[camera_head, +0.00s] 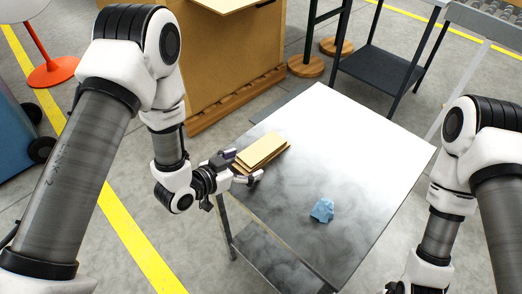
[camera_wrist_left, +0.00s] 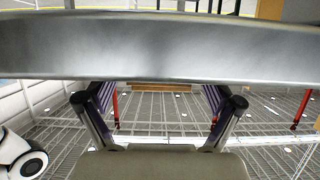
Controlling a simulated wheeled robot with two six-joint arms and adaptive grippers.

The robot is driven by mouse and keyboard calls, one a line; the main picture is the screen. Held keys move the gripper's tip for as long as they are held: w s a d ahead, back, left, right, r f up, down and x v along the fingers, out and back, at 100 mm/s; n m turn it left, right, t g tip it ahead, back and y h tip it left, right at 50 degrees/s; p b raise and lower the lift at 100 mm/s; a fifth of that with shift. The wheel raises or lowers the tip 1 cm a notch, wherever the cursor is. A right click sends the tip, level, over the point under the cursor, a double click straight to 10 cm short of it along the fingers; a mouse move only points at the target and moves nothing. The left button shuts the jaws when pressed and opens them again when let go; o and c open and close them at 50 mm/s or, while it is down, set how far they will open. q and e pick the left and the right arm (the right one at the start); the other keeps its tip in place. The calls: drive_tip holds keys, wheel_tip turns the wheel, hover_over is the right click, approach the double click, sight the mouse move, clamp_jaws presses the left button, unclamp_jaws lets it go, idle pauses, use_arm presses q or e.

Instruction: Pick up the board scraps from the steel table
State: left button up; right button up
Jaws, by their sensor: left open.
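The board scraps (camera_head: 262,150) are a small stack of tan, flat pieces lying at the left corner of the steel table (camera_head: 330,135). My left gripper (camera_head: 247,167) is open at that corner, with its fingers beside the near left end of the stack. I cannot tell whether the fingers touch the scraps. My right gripper is cut off below the bottom edge of the head view.
A crumpled blue cloth (camera_head: 322,210) lies on the table, right of the scraps. A large cardboard box (camera_head: 225,60) on a wooden pallet stands behind the table. A dark shelf stand (camera_head: 380,72) is at the back. The table's middle is clear.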

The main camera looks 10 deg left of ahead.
use_arm(q)
drive_tip(key=shift+s+r, duration=0.1)
drive_tip(key=shift+d, duration=0.15)
drive_tip(key=c, duration=1.1)
